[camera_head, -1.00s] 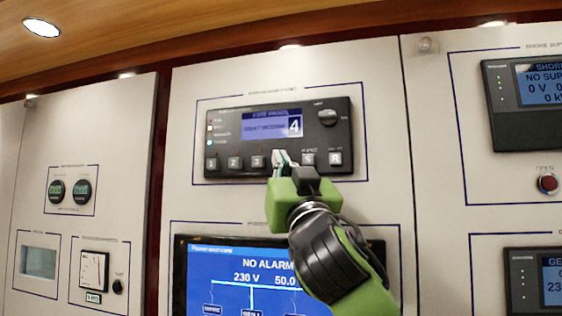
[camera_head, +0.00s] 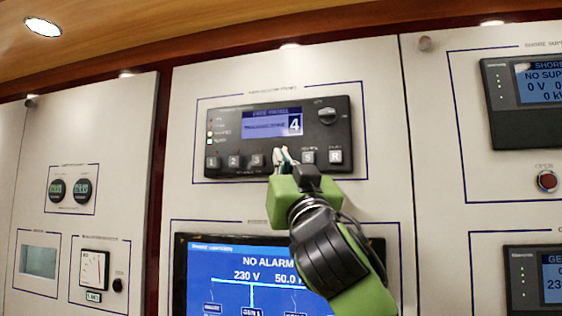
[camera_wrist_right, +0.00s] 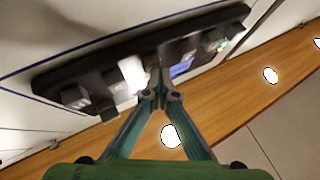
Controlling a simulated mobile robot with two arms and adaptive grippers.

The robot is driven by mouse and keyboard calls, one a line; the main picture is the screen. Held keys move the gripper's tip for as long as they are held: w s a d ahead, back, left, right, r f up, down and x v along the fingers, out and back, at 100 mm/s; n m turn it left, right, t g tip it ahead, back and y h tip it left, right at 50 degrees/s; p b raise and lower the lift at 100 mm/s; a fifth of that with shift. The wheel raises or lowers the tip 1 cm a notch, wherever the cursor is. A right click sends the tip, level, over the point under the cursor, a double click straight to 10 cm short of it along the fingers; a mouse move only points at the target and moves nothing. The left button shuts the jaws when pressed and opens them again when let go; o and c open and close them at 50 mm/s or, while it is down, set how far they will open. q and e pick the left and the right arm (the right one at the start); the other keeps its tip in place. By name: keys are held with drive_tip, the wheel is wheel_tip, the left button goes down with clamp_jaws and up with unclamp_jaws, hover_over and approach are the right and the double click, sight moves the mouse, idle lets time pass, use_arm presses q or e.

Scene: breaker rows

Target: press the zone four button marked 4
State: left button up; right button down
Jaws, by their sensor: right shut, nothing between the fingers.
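The black zone control panel (camera_head: 240,165) on the white wall has a row of buttons marked 1 (camera_head: 212,163), 2, 3 (camera_head: 257,160), then S (camera_head: 308,157) and R (camera_head: 335,157). Its blue screen (camera_head: 265,125) shows a large 4. My left gripper is out of view.
A larger blue display (camera_head: 225,270) reading NO ALARM is below, partly behind my right arm. A red button (camera_head: 547,181) is on the right panel.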

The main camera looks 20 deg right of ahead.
drive_tip(key=s+a+b, duration=0.1)
drive_tip(key=s+a, duration=0.2)
drive_tip(key=s, duration=0.2)
drive_tip(key=shift+a+b, duration=0.25)
drive_tip(key=shift+b, duration=0.1)
idle(0.3)
drive_tip(key=shift+f, duration=0.1)
idle(0.7)
